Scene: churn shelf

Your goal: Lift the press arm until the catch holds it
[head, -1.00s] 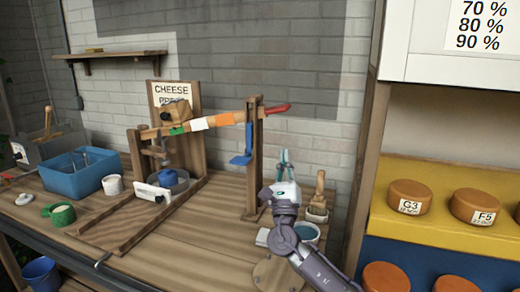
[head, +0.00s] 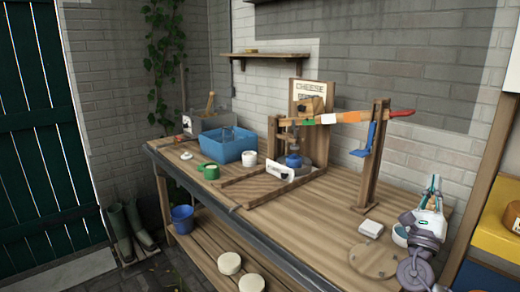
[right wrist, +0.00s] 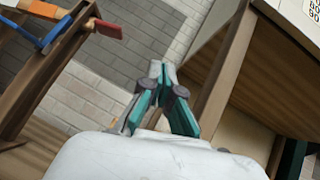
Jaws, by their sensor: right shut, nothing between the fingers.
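The blue catch (head: 367,140) hangs on the post just below the arm. My right gripper (head: 433,184) is shut and empty, right of the post and lower than the red tip, apart from both. The right wrist view shows the gripper (right wrist: 162,72), with the red tip (right wrist: 108,28) and blue catch (right wrist: 52,32) at upper left. My left gripper is not in view.
A blue tub (head: 234,146) and green cup (head: 210,171) stand at the bench's left. Yellow shelving (head: 486,234) borders the right side. The bench front is mostly clear.

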